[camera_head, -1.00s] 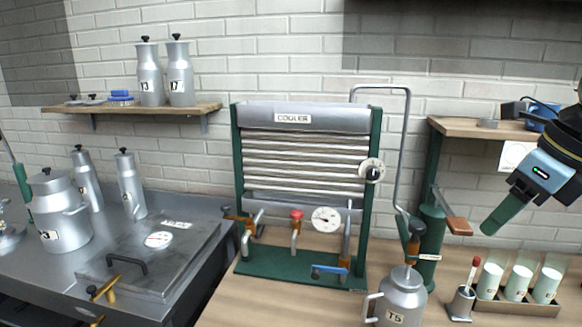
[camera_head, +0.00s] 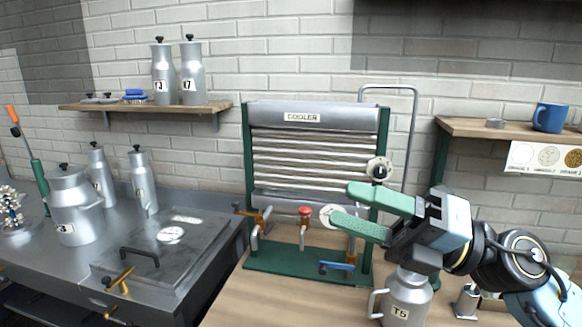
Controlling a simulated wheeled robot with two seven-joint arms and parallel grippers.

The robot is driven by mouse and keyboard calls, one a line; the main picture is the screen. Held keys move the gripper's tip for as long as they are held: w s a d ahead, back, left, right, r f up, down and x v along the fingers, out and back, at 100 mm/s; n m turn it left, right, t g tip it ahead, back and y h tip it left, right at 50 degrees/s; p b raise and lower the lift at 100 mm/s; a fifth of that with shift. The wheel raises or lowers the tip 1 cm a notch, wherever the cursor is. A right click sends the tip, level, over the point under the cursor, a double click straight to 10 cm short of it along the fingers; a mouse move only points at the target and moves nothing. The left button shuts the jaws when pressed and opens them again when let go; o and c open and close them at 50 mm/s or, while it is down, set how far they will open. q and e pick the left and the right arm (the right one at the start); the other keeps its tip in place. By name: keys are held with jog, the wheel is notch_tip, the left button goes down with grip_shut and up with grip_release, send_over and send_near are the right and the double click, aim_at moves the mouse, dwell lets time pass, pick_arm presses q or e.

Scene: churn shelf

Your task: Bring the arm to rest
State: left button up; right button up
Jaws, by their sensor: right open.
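My right gripper (camera_head: 350,208) reaches in from the lower right with its two green fingers spread apart. It is open and nothing shows between the fingers. My right wrist covers the top of the metal can labelled T5 (camera_head: 402,303) and part of the green pump post. My left gripper is not in view.
A wooden shelf at right (camera_head: 470,128) holds a blue mug (camera_head: 549,117). At left, a steel counter carries a lidded vat (camera_head: 185,240) and several cans. Bare wooden worktop lies before the cooler.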

jog(key=w+d+f+m+t+h, duration=0.3)
jog(key=d+m+t+h, duration=0.15)
jog(key=m+t, duration=0.55)
jog(key=w+d+f+m+t+h, duration=0.25)
jog(key=m+t+h, duration=0.4)
jog(key=m, duration=0.55)
jog(key=s+d+f+m+g+h, duration=0.2)
jog(key=d+f+m+g+h, duration=0.25)
jog(key=f, duration=0.55)
jog(key=s+d+f+m+g+h, duration=0.1)
jog(key=s+d+f+m+h, duration=0.15)
jog(key=f+m+h, duration=0.5)
jog(key=s+f+m+g+y, duration=0.2)
jog(key=s+f+m+g, duration=0.2)
jog(key=s+f+g, duration=1.1)
jog(key=s+f+t, duration=0.1)
jog(key=s+f, duration=0.2)
jog(key=f, duration=1)
jog(key=s+f+t, duration=0.1)
jog(key=s+f, duration=0.2)
jog(key=f, duration=1.1)
jog(key=s+d+f+g, duration=0.1)
jog(key=s+d+f, duration=0.1)
jog(key=s+f, duration=1.4)
jog(key=shift+s+d+n, duration=0.25)
jog(key=shift+d+n, duration=0.05)
